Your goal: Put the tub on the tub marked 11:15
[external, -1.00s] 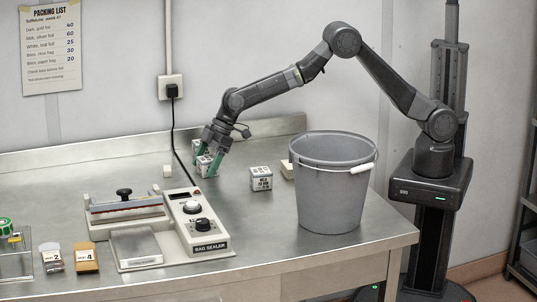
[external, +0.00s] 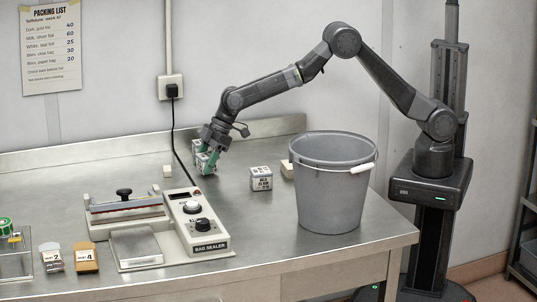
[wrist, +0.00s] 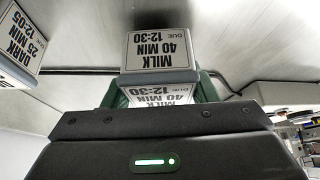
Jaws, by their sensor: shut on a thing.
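My gripper (external: 207,160) is shut on a small white tub (external: 203,169), low over the steel bench left of the bucket. In the wrist view the held tub (wrist: 160,50) reads MILK 40 MIN, DUE 12:30, and sits between the green fingers. Part of another pale tub (external: 196,146) shows just behind the gripper; its label cannot be read. The wrist view shows a tub marked DARK 25 MIN 12:05 (wrist: 20,45) at upper left. No 11:15 mark is readable.
A grey bucket (external: 331,195) stands at the bench's right front. A bag sealer (external: 205,230) is in front of the gripper, with its cord behind. Packets (external: 85,258) lie at front left. Bare bench (external: 285,245) shows at the front.

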